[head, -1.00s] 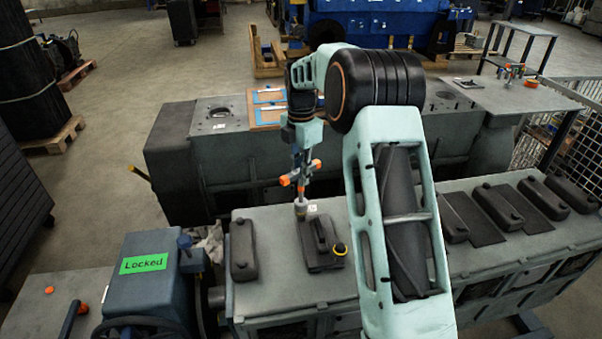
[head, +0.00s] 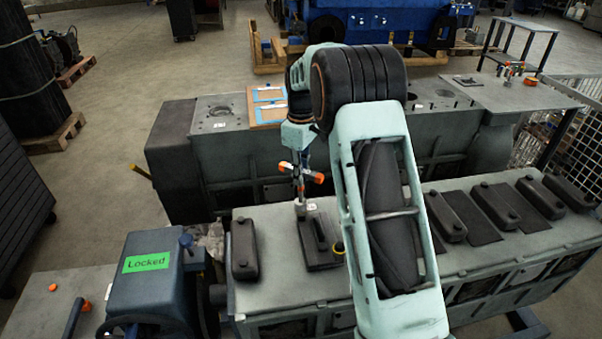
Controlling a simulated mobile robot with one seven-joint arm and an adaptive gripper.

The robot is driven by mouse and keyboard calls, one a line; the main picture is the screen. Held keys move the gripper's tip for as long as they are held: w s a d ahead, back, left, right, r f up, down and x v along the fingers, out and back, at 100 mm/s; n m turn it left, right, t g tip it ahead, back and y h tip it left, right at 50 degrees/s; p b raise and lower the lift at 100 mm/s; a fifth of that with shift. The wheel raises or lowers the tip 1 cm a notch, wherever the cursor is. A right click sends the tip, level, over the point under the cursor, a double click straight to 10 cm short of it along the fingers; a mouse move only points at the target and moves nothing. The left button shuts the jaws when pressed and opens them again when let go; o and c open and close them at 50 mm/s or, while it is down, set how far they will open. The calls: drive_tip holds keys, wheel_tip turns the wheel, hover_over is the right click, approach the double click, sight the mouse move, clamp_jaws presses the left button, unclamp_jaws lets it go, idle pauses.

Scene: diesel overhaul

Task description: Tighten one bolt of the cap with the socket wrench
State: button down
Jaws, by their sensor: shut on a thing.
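My gripper (head: 301,172), with orange fingertips, is shut on the socket wrench (head: 300,205), just above the engine block. The wrench points down, and its lower end is at the far left corner of a dark cap (head: 322,258). I cannot tell whether the socket is seated on a bolt there.
Another dark cover (head: 243,249) lies to the left, and several more (head: 495,205) lie along the block (head: 283,293) to the right. A green "Locked" sign (head: 146,262) is on the blue unit at the left. A second engine block (head: 233,160) stands behind.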

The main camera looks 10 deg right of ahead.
drive_tip(key=m, duration=0.6)
drive_tip(key=shift+p, duration=0.35)
drive_tip(key=m, duration=0.5)
drive_tip(key=shift+m, duration=0.4)
drive_tip(key=m, duration=0.3)
drive_tip(key=shift+m, duration=0.3)
drive_tip(key=m, duration=0.4)
